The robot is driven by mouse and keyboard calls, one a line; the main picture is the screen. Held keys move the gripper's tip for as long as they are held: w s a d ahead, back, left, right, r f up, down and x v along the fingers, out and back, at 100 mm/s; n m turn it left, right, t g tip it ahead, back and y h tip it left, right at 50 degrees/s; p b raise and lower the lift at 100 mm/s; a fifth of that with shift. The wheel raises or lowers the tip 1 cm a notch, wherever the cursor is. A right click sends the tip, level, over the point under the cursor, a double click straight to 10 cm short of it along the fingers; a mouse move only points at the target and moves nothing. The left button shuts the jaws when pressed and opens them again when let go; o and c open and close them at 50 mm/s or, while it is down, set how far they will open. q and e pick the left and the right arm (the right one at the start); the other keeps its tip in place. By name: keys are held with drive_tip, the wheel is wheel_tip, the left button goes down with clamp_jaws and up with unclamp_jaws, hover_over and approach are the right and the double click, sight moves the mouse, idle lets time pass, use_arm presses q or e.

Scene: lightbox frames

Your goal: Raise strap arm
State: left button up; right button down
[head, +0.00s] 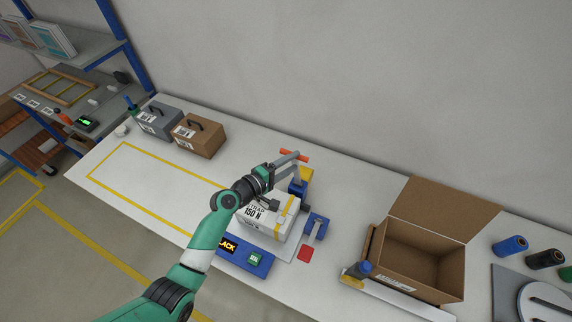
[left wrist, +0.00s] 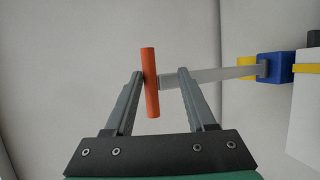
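The strap arm is a grey bar (left wrist: 215,75) running from a blue hinge block (left wrist: 274,67) to an orange crossbar handle (left wrist: 150,85). In the head view the orange handle (head: 294,155) is beyond the white box (head: 268,222), with the blue hinge block (head: 297,187) at the box's far side. My left gripper (head: 287,163) is at the handle end. In the left wrist view its fingers (left wrist: 160,73) are apart, with the handle between them, close to the left finger; contact is unclear. The right gripper is not in view.
The box, marked "150 N", sits by a blue panel with a partly hidden display (head: 228,246) and a green button (head: 255,260). An open carton (head: 420,260) stands right; two cases (head: 197,137) stand left.

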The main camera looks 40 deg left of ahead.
use_arm(q)
drive_tip(key=v, duration=1.1)
drive_tip(key=shift+s+p, duration=0.3)
drive_tip(key=shift+p, duration=0.05)
drive_tip(key=shift+d, duration=0.1)
drive_tip(key=w+d+r+m+t+h+p, duration=0.15)
drive_tip(key=d+r+m, duration=0.3)
drive_tip(key=r, duration=0.75)
drive_tip(key=w+d+r+m+t+h, duration=0.25)
drive_tip(key=d+r, duration=0.25)
drive_tip(key=r, duration=0.7)
drive_tip(key=w+d+r+m+t+h+p, duration=0.15)
drive_tip(key=d+r+m, duration=0.3)
drive_tip(key=r, duration=0.85)
drive_tip(key=s+d+r+m+t, duration=0.1)
drive_tip(key=s+r+m, duration=0.15)
drive_tip(key=r, duration=0.45)
drive_tip(key=s+d+r+m+t, duration=0.1)
drive_tip(key=s+r+m+t, duration=0.15)
drive_tip(key=r, duration=0.35)
drive_tip(key=s+a+r+m+t+y, duration=0.1)
drive_tip(key=s+a+r+t+y, duration=0.2)
drive_tip(key=s+r+y, duration=0.3)
drive_tip(key=shift+s+a, duration=0.2)
drive_tip(key=shift+a, duration=0.7)
